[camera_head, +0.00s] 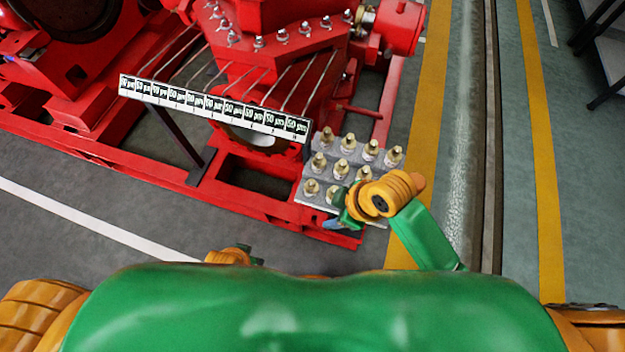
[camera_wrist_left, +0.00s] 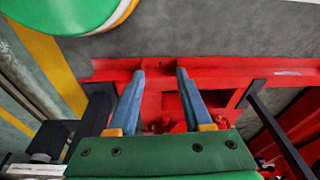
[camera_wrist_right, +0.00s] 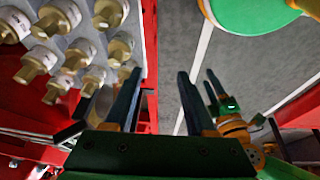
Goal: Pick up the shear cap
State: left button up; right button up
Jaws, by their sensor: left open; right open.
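Several brass caps with pale collars stand upright in rows on a grey stepped block (camera_head: 316,197); I cannot tell which is the shear cap. One cap (camera_head: 341,168) shows in the middle row, and a cap (camera_wrist_right: 76,54) fills part of the right wrist view's upper left. My right gripper (camera_head: 337,213) is over the block's front edge, partly covering the front row. In its wrist view the jaws (camera_wrist_right: 158,78) are open and empty, with the caps to their left. My left gripper (camera_wrist_left: 156,76) is open and empty, over the red base; my body mostly hides it in the head view.
A red pumpset (camera_head: 280,45) with studs and thin rods stands behind the block. A long white label strip (camera_head: 215,104) crosses its front. The red base frame (camera_head: 110,160) runs along the floor. Yellow-striped floor (camera_head: 430,110) lies clear at the right.

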jog(key=w+d+n+h, duration=0.1)
jog(key=w+n, duration=0.1)
jog(key=n, duration=0.1)
jog(key=w+d+n+g+h, duration=0.1)
jog(key=w+d+n, duration=0.1)
jog(key=n, duration=0.1)
jog(key=w+d+n+g+h, duration=0.1)
jog(key=d+n, duration=0.1)
jog(key=shift+w+d+n+h, duration=0.25)
jog(key=shift+w+n+h, duration=0.15)
jog(key=f+b, duration=0.1)
jog(key=f, duration=0.1)
jog(key=f+b, duration=0.1)
jog(key=f, duration=0.1)
jog(key=f+b, duration=0.1)
jog(key=f, duration=0.1)
jog(key=shift+d+f, duration=0.25)
jog(key=shift+f, duration=0.15)
pick_arm(q)
jog(key=s+a+f+g, duration=0.1)
jog(key=s+a+f, duration=0.2)
jog(key=s+f, duration=0.8)
jog(key=shift+s+f, duration=0.15)
jog(key=shift+f, duration=0.75)
pick_arm(e)
jog(key=shift+c, duration=0.2)
